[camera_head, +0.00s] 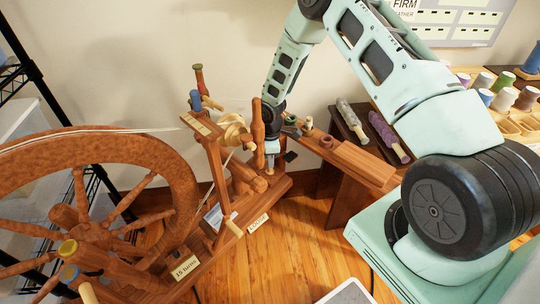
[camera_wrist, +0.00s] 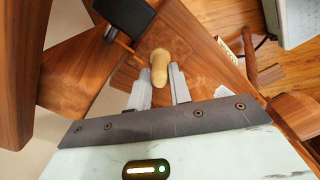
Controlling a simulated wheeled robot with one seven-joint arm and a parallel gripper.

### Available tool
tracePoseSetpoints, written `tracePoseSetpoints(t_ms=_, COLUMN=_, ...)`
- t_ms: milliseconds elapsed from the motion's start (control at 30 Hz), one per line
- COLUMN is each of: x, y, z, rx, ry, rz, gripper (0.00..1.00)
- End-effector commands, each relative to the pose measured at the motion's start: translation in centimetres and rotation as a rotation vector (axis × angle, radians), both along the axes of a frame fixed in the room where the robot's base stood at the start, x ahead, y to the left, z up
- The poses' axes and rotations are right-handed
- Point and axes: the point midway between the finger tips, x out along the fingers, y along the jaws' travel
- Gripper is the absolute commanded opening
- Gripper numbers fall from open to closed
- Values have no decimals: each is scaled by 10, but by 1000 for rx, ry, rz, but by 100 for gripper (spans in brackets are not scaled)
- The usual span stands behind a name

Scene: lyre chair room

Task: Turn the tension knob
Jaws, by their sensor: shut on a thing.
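The tension knob (camera_wrist: 160,62) is a small, rounded, pale tan wooden peg on the brown spinning wheel frame. In the wrist view it stands between the two grey fingertips of my gripper (camera_wrist: 159,82), which is shut on it. In the head view my gripper (camera_head: 271,158) reaches down to the wheel's base, behind the upright posts. Only a small pale part of the knob (camera_head: 269,171) shows there, below the fingers.
The large spinning wheel (camera_head: 181,178) fills the left. Wooden posts (camera_head: 258,135) stand close beside my gripper. A wooden bench (camera_head: 362,163) is to the right, with fibre rolls (camera_head: 387,136) behind it. Small labels (camera_head: 258,223) sit on the base. Wooden floor shows in front.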

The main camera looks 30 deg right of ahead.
Motion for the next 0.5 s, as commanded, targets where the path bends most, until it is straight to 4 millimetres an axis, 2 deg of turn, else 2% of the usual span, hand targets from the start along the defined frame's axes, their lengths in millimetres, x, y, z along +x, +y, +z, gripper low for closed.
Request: tracePoseSetpoints(t_ms=500, x=1, y=0, z=0, rx=1, ry=-1, rz=75, gripper=0)
